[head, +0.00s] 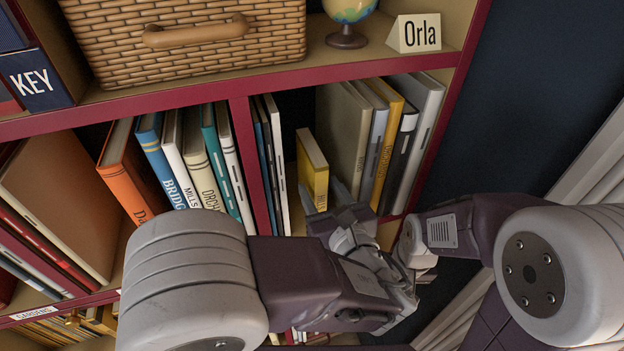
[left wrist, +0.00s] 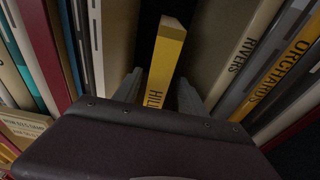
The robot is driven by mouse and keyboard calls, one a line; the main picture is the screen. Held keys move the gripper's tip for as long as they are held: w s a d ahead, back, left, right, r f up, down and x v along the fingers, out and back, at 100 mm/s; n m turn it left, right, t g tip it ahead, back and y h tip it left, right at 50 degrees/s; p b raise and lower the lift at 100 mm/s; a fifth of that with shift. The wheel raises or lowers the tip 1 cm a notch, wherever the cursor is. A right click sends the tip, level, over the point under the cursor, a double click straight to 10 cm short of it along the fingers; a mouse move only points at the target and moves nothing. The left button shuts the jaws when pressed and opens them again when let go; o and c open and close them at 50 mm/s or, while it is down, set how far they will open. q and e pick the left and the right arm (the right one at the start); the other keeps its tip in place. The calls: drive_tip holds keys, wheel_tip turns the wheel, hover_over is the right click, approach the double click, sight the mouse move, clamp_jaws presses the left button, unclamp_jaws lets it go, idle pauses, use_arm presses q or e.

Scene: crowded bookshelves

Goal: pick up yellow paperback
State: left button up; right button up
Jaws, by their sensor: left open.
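A small yellow paperback (head: 313,168) stands upright in the right shelf compartment, with free gaps on both sides. In the left wrist view the same yellow paperback (left wrist: 164,62) stands between my fingers, its spine letters starting "HIL" and partly hidden by my gripper body. My left gripper (head: 328,194) is open at the lower part of the book, one finger to each side (left wrist: 158,92). I see no clear closing contact.
A taller yellow book, "Orchards" (head: 388,135), stands among grey and black books to the right. "Rivers" (left wrist: 243,52) is right of the paperback. A red upright divider (head: 252,150) and thin books stand left. A wicker basket (head: 190,40), globe (head: 348,12) and "Orla" sign (head: 418,34) are above.

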use_arm(q)
drive_tip(key=x, duration=0.4)
drive_tip(key=shift+a+r, duration=0.3)
drive_tip(key=shift+a, duration=0.05)
drive_tip(key=shift+w+f, duration=0.15)
drive_tip(key=shift+w, duration=0.35)
drive_tip(key=shift+s, duration=0.1)
drive_tip(key=shift+c, duration=0.9)
clamp_jaws()
drive_tip(key=shift+p, duration=0.3)
